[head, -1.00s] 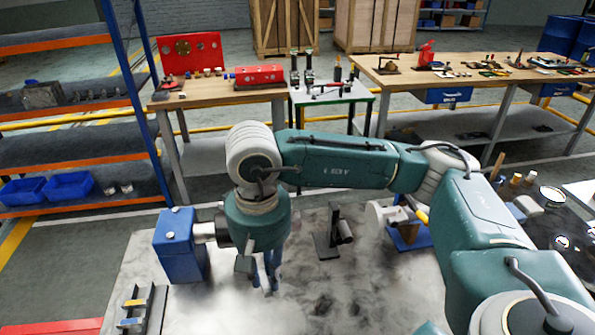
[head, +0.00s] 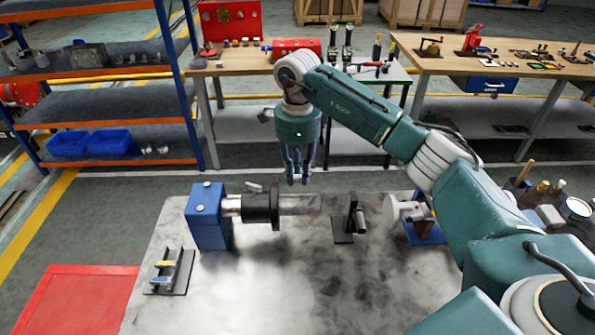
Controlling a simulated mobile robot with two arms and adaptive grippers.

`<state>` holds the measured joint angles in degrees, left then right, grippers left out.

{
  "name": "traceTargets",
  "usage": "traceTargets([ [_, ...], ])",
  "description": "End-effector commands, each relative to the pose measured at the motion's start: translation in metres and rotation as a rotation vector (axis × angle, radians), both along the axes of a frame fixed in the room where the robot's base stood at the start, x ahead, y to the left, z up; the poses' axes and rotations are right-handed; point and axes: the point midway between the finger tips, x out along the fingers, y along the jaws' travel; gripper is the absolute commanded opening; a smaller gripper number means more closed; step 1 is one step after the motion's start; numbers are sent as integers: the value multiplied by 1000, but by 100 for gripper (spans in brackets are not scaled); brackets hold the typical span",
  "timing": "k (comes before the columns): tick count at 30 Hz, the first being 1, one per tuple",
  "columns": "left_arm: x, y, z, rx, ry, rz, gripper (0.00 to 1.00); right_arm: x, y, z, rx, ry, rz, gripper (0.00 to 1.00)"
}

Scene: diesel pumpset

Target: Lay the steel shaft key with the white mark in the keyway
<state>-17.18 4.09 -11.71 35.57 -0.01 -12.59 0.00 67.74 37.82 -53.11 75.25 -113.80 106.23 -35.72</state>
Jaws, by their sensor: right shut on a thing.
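My right gripper (head: 297,180) points down in the air, just behind and above the shaft's free end. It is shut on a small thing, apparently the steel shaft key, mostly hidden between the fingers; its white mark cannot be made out. The steel shaft (head: 300,204) lies level, running right from a blue block (head: 207,218) through a dark collar (head: 262,207). The keyway cannot be made out at this size. A dark key rack (head: 178,278) at the left of the table holds pieces with yellow and blue marks. My left gripper is out of view.
A dark stand (head: 342,236) and a pale round part on a blue base (head: 424,232) stand right of the shaft. A red mat or panel (head: 75,300) lies at lower left. The table's front middle (head: 270,295) is clear.

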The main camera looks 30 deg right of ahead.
Motion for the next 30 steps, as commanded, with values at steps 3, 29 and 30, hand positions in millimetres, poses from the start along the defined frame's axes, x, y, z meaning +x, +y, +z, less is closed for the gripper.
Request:
traceTargets([
  [3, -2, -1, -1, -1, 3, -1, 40, 0, 0, 0, -1, -2, 2, 0],
  [29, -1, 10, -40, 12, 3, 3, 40, 0, 0, -58, 0, -1, 4, 0],
  [30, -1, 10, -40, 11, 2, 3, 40, 0, 0, -58, 0, -1, 4, 0],
])
